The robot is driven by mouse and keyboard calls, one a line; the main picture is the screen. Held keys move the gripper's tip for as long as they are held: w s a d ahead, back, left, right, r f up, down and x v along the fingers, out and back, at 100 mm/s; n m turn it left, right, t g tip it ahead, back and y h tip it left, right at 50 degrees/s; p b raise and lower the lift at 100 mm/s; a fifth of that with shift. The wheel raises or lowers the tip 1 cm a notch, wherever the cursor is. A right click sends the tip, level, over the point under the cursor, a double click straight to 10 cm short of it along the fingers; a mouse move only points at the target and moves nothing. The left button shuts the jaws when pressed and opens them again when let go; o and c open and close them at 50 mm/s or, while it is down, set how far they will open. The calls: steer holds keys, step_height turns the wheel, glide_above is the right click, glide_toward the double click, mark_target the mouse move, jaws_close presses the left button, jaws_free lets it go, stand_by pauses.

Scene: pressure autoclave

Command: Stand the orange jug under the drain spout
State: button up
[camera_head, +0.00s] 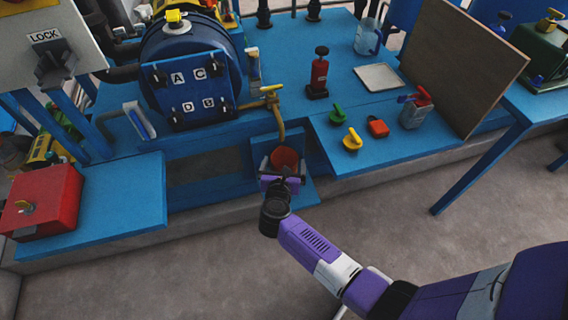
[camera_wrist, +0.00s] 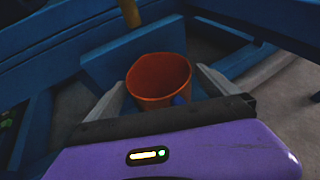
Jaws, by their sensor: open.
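The orange jug (camera_head: 284,158) stands upright on a low blue ledge (camera_head: 303,192) below the drain spout (camera_head: 279,122), a bent brass pipe with a yellow handle. In the wrist view the jug (camera_wrist: 158,82) shows its open, empty-looking mouth, with the brass pipe (camera_wrist: 130,12) behind its rim. My gripper (camera_head: 280,176) is at the near side of the jug. In the wrist view my gripper (camera_wrist: 160,92) is open, with one finger on each side of the jug. Whether the fingers touch it is not clear. The jug's base is hidden.
The blue autoclave (camera_head: 190,75) with lettered clamps stands behind left. A red box (camera_head: 45,203) is on the left ledge. The right bench (camera_head: 375,145) carries green and yellow knobs, a small red item and a clear jug (camera_head: 415,112). A brown board (camera_head: 462,62) leans there. The floor in front is clear.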

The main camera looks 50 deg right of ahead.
steer(key=p+v, duration=0.2)
steer(key=v, duration=1)
steer(key=s+a+r+n+t+y, duration=0.25)
steer(key=s+r+n+t, duration=0.85)
steer(key=n, duration=0.8)
steer(key=s+a+r+n+g+y, duration=0.1)
steer(key=s+a+r+n+y, duration=0.3)
steer(key=n, duration=1)
steer(key=s+a+r+n+g+y, duration=0.2)
steer(key=s+a+r+n+y, duration=0.3)
steer(key=s+n, duration=0.4)
steer(key=a+r+n, duration=0.1)
steer(key=n, duration=0.4)
steer(key=shift+s+a+g, duration=0.3)
steer(key=shift+s+a, duration=0.05)
steer(key=shift+s, duration=0.05)
step_height(320, 180, up, 12)
steer(key=p, duration=1.2)
